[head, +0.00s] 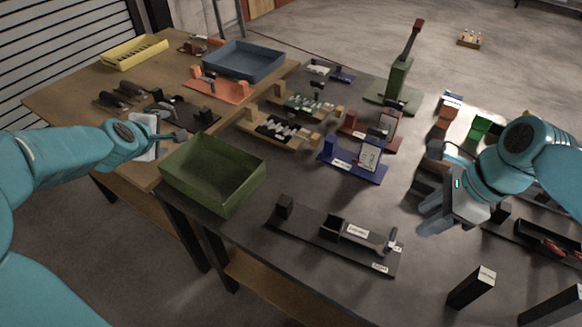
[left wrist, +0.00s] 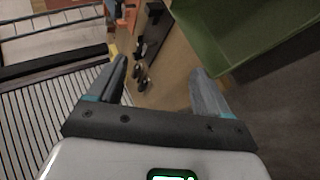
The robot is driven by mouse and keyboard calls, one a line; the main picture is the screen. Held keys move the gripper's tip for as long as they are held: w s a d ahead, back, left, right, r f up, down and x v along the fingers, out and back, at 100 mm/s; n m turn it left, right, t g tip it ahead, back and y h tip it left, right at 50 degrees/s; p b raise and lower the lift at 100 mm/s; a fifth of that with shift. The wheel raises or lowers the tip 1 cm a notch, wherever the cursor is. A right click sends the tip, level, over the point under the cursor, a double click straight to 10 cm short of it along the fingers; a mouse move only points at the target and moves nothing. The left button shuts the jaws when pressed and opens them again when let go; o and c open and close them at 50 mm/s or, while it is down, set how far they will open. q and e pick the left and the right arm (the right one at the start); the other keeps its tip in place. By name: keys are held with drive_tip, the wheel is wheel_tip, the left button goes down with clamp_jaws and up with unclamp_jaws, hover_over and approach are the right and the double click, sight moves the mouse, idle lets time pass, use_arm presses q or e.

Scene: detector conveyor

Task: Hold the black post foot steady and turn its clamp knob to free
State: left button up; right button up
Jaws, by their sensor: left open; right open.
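A long black base (head: 300,232) lies at the front of the grey table, with dark blocks, white labels and a pale upright handle-like part (head: 392,241) near its right end. The labels are too small to read, and I cannot tell for certain that this is the post foot with its knob. My left gripper (head: 180,136) is open and empty above the wooden table, left of the green tray; it also shows in the left wrist view (left wrist: 160,78). My right gripper (head: 424,208) is open, above the grey table, right of and behind the black base.
The green tray (head: 180,182) stands between my left gripper and the black base. A blue stand (head: 340,166) is behind the base. A black block (head: 470,290) stands upright at the front right. Dark tools (head: 122,95) lie on the wooden table.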

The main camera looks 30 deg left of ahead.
use_arm(q)
drive_tip(key=w+d+m+h, duration=0.2)
drive_tip(key=w+d+h, duration=0.2)
drive_tip(key=w+d, duration=0.45)
drive_tip(key=r+m+g+h, duration=0.1)
drive_tip(key=m+g, duration=0.1)
drive_tip(key=g, duration=0.8)
hover_over(326, 220)
wheel_tip(326, 220, down, 15)
drive_tip(key=shift+s+d+f, duration=0.1)
drive_tip(key=shift+s, duration=0.05)
